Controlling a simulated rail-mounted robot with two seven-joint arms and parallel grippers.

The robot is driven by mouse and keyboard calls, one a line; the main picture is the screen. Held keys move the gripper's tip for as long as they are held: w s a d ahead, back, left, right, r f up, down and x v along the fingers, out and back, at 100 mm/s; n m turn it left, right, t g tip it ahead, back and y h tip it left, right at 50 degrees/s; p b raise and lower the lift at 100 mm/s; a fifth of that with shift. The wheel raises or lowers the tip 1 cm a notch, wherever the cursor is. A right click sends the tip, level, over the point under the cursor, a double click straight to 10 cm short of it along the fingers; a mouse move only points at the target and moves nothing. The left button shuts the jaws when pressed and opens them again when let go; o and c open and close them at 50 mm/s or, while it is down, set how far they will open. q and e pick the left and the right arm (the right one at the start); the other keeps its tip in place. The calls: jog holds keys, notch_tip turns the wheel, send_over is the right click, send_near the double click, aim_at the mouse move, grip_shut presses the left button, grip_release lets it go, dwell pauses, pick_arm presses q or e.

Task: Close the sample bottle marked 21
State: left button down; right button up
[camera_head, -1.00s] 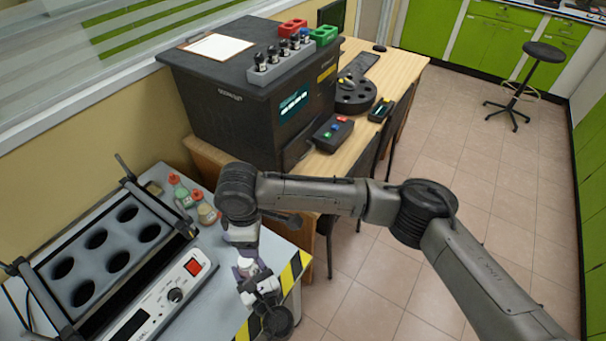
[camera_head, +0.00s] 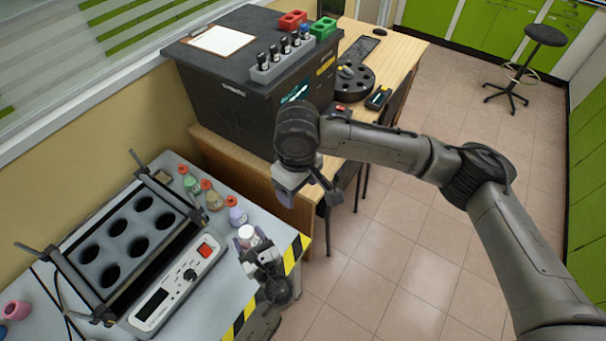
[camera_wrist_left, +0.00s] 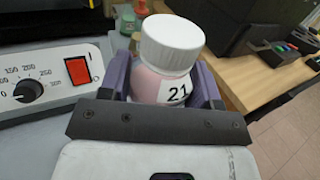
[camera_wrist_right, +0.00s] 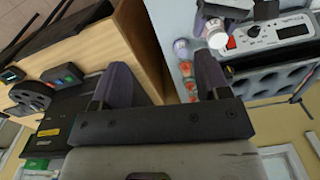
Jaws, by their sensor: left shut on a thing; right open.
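The sample bottle marked 21 (camera_wrist_left: 172,62) is pinkish, with a black 21 on a white label. A white cap (camera_wrist_left: 172,42) sits on its mouth; I cannot tell how tight it is. My left gripper (camera_wrist_left: 165,85) is shut around the bottle's body and holds it upright. In the head view the white cap (camera_head: 247,232) shows above my left gripper (camera_head: 258,252) near the striped table edge. My right gripper (camera_head: 302,192) is up and to the right of the bottle. In the right wrist view its fingers (camera_wrist_right: 162,82) are apart with nothing between them.
A heating block (camera_head: 125,235) with several empty holes is at left. A dark analyser (camera_head: 225,105) stands on the wooden desk behind.

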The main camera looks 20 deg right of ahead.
pick_arm(q)
jog(key=shift+r, duration=0.45)
pick_arm(e)
jog(key=shift+s+d+r+m, duration=0.2)
jog(key=shift+d+r+m, duration=0.25)
jog(key=shift+r, duration=0.25)
pick_arm(q)
jog(key=shift+c, duration=1.2)
grip_release()
jog(key=s+d+p, duration=0.1)
jog(key=s+d, duration=0.1)
jog(key=s, duration=1.1)
jog(key=shift+s+d, duration=0.2)
jog(key=shift+s, duration=0.1)
pick_arm(e)
jog(key=shift+r, duration=0.4)
